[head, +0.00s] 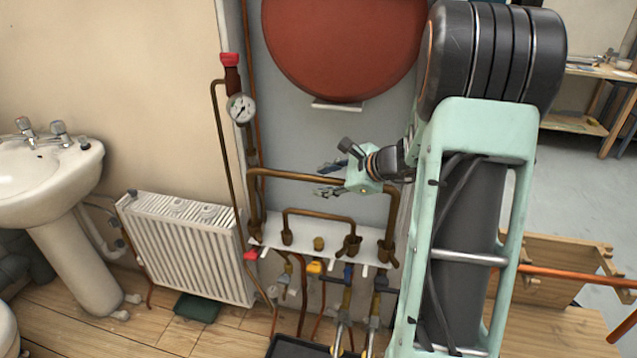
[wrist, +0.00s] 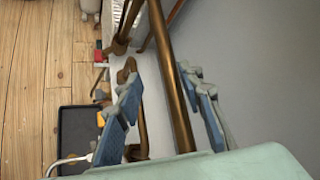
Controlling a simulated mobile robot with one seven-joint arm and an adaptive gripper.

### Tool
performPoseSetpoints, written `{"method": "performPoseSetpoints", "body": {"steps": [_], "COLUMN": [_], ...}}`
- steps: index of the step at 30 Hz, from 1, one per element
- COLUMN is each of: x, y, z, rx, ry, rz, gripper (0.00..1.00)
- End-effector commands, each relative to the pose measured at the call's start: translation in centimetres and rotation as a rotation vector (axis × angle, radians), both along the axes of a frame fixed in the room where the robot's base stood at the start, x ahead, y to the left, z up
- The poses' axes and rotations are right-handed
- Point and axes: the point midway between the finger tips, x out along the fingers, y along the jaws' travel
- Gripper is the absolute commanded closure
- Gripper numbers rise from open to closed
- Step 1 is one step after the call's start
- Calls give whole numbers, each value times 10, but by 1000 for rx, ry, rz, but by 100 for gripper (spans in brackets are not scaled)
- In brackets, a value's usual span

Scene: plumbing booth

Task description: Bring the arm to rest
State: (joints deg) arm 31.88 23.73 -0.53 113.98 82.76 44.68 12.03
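My gripper (head: 328,181) is at the end of my mint-green arm, in front of the grey pipework panel. Its fingers point left in the head view. In the wrist view the two blue-padded fingers (wrist: 161,85) stand wide apart with nothing held. A copper pipe (wrist: 172,60) runs through the gap between them in that picture. I cannot tell how far the pipe is from the fingers.
A red round vessel (head: 345,45) hangs above. Copper pipes (head: 280,174), a pressure gauge (head: 241,109) and a white valve shelf (head: 325,254) are close by. A radiator (head: 190,245) and washbasin (head: 50,180) stand left. A dark tray (wrist: 78,135) lies on the floor.

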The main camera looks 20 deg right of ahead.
Motion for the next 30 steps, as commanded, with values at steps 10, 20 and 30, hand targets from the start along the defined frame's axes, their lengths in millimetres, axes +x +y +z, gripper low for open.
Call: {"method": "performPoseSetpoints", "body": {"steps": [10,20,30], "x": [-50,-64,-79], "y": [-27,-33,-65], "z": [43,53,71], "rx": [-1,-1,-346], "ry": [-4,-1,103], "rz": [-2,0,131], "gripper": [65,65,65]}}
